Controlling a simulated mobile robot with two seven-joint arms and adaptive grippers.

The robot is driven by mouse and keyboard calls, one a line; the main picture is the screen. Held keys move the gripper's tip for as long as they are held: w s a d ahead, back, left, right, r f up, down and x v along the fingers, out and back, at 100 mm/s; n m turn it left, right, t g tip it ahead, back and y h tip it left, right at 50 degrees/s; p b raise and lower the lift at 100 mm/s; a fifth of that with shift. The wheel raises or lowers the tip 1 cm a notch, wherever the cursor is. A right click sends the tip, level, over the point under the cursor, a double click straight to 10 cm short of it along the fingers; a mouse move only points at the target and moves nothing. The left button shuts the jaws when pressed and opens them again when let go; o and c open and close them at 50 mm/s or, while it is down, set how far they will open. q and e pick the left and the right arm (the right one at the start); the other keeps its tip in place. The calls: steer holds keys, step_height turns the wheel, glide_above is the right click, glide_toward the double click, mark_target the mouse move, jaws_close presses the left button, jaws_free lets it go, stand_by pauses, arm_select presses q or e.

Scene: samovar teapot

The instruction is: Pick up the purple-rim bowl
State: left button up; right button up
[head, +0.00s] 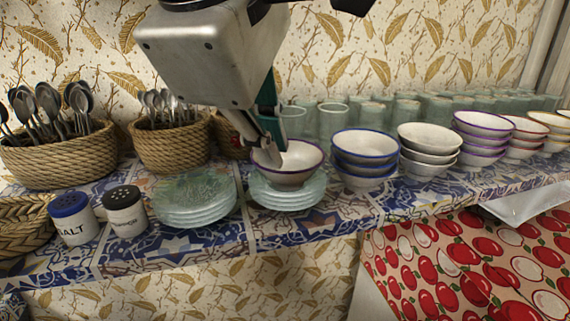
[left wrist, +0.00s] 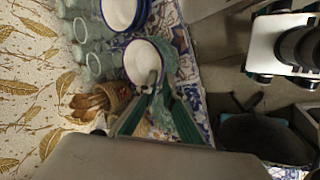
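The purple-rim bowl (head: 292,178) is white inside and sits on a stack of clear glass plates (head: 287,197) on the tiled shelf. My left gripper (head: 273,148) reaches down from above to the bowl's left rim, its tips close together at the rim. In the left wrist view the bowl (left wrist: 138,58) is just beyond the fingertips (left wrist: 153,84), and one tip overlaps its inside. I cannot tell whether the fingers press on the rim. My right gripper is not in view.
Stacked blue-rim bowls (head: 362,168) stand close on the right, with more bowl stacks beyond. Green glasses (head: 332,118) line the back. A second plate stack (head: 194,198) and cutlery baskets (head: 168,147) are on the left. The shelf's front edge is near.

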mark_target(278, 171)
arm_select(q)
steer(key=x, duration=0.6)
steer(key=shift+a+f, duration=0.15)
steer(key=shift+f, duration=0.05)
jaws_close()
steer(key=shift+r, duration=0.1)
